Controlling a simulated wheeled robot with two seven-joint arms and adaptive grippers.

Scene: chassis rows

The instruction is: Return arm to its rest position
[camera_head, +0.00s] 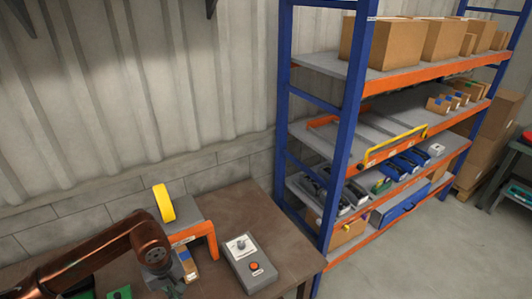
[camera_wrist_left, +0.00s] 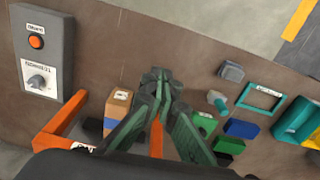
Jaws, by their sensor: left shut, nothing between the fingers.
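My left arm (camera_head: 95,255), copper-coloured, comes in from the left in the head view and reaches over the brown table (camera_head: 215,205). My left gripper (camera_head: 170,287) hangs down at its end, near the bottom edge, with its fingertips not clear there. In the left wrist view the gripper (camera_wrist_left: 157,82) shows dark green fingers closed together, with nothing between them. It is above the table, beside a small cardboard box (camera_wrist_left: 117,105). My right gripper is in neither view.
A grey control box (camera_head: 250,262) with a knob and an orange-red button stands right of an orange-and-grey stand (camera_head: 211,240). Green block (camera_wrist_left: 228,145), blue block (camera_wrist_left: 241,128) and teal frame (camera_wrist_left: 264,98) lie on the table. A blue-and-orange shelf rack (camera_head: 355,115) stands right.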

